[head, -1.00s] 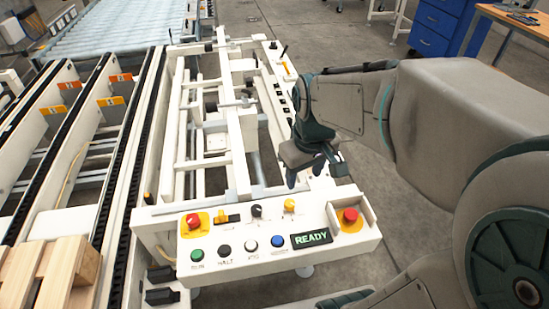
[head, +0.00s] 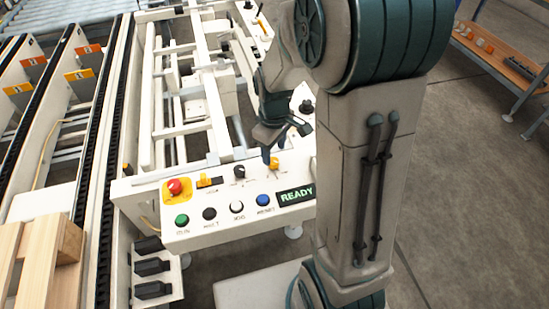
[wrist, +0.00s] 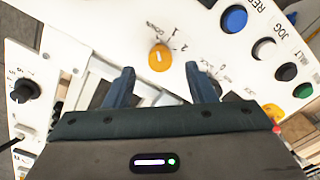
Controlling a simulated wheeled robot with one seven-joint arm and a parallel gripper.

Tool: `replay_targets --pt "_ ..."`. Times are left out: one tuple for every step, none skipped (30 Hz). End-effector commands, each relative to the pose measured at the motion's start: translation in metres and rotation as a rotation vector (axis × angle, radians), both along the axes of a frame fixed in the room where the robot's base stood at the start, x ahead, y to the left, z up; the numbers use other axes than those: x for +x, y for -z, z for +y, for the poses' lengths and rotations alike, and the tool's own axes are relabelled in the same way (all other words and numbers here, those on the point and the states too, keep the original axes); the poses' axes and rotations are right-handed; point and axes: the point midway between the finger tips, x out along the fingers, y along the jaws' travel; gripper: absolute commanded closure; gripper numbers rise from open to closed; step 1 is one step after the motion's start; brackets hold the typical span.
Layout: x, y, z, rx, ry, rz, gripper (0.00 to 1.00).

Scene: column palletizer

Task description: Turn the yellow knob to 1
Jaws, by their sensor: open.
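The yellow knob (head: 274,164) is on the white control panel (head: 200,238), near its upper edge and right of a black knob (head: 239,171). In the wrist view the yellow knob (wrist: 160,57) shows a pale pointer line, with small printed marks including 1 and 2 around it. Which mark the pointer meets is too small to tell. My gripper (head: 268,150) is over the panel, fingers down, close to the knob. In the wrist view my gripper (wrist: 160,69) is open and empty, with the knob centred just beyond the fingertips and not visibly touched.
The panel also carries a red stop button (head: 174,187), an orange switch (head: 208,182), green, black, white and blue buttons (head: 263,200), and a READY display (head: 296,195). White frame rails (head: 187,160) stand behind. Wooden slats (head: 40,260) lie at lower left.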

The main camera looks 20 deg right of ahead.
Motion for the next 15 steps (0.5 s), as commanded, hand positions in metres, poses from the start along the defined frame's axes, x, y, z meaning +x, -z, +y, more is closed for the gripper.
replay_targets --pt "-0.001 0.011 0.000 0.000 0.000 0.004 0.50" --pt "-0.001 0.016 0.000 0.000 0.000 0.004 0.50" --pt "-0.001 0.022 0.000 0.000 0.000 0.004 0.50" --pt "-0.001 0.025 0.000 0.000 0.000 0.002 0.50" --pt "0.000 0.028 0.000 0.000 0.000 0.002 0.50" --pt "-0.001 0.032 0.000 0.000 -0.001 0.002 0.50" --pt "0.000 0.035 0.000 0.000 -0.001 0.002 0.50" --pt "0.000 0.036 0.000 -0.001 -0.001 0.001 0.50" --pt "0.000 0.038 0.000 -0.001 -0.001 -0.001 0.50" --pt "0.000 0.039 0.000 -0.001 -0.001 -0.001 0.50" --pt "0.000 0.040 0.000 -0.001 -0.001 -0.001 0.50" --pt "0.000 0.041 0.000 -0.001 -0.001 -0.001 0.50" --pt "0.000 0.041 0.000 -0.001 -0.001 -0.001 0.50" --pt "0.000 0.041 0.000 -0.001 -0.001 -0.001 0.50" --pt "0.000 0.041 0.000 0.000 -0.001 -0.001 0.50"
